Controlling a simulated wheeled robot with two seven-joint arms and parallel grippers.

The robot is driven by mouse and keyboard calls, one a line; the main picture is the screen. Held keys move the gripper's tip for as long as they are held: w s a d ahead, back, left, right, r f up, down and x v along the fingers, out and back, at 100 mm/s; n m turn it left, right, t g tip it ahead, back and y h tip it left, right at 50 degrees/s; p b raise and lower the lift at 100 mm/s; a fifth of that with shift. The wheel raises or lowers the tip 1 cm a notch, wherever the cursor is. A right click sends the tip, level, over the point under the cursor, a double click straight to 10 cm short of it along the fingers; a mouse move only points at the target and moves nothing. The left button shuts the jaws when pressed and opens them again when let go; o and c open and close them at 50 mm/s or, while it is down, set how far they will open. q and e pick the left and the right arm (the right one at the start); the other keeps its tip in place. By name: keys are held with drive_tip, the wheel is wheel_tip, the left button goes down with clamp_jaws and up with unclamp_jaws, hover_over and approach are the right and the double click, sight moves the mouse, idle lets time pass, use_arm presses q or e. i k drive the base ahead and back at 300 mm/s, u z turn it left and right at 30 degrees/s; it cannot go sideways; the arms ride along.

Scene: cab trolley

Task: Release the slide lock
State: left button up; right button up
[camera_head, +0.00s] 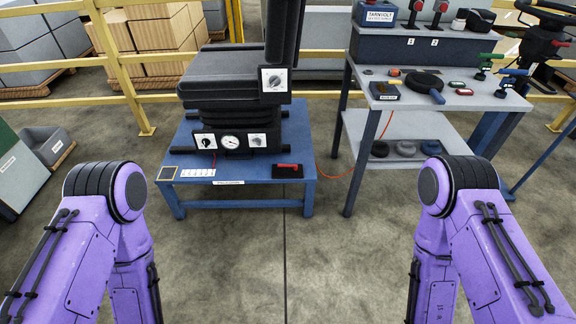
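A black driver's seat (222,86) stands on a low blue table (245,200) straight ahead. Its base carries several white plates with black knobs and a round gauge (230,142). Another white knob plate (275,79) is on the seat's right side. A black block with a red handle (288,167) lies at the table's front right. I cannot tell for certain which part is the slide lock. My two purple arms show at lower left and lower right, bent downward, well short of the table. Both grippers are out of view.
A grey workbench (425,100) to the right holds levers, a black disc and small boxes, with a lower shelf below. An orange cable (357,165) runs between table and bench. Yellow railing (110,65) stands behind. Grey floor (285,260) ahead is clear.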

sight(295, 167)
drive_tip(key=u, duration=0.3)
drive_tip(key=i, duration=0.65)
drive_tip(key=u, duration=0.45)
drive_tip(key=i, duration=1.25)
drive_tip(key=z, duration=0.3)
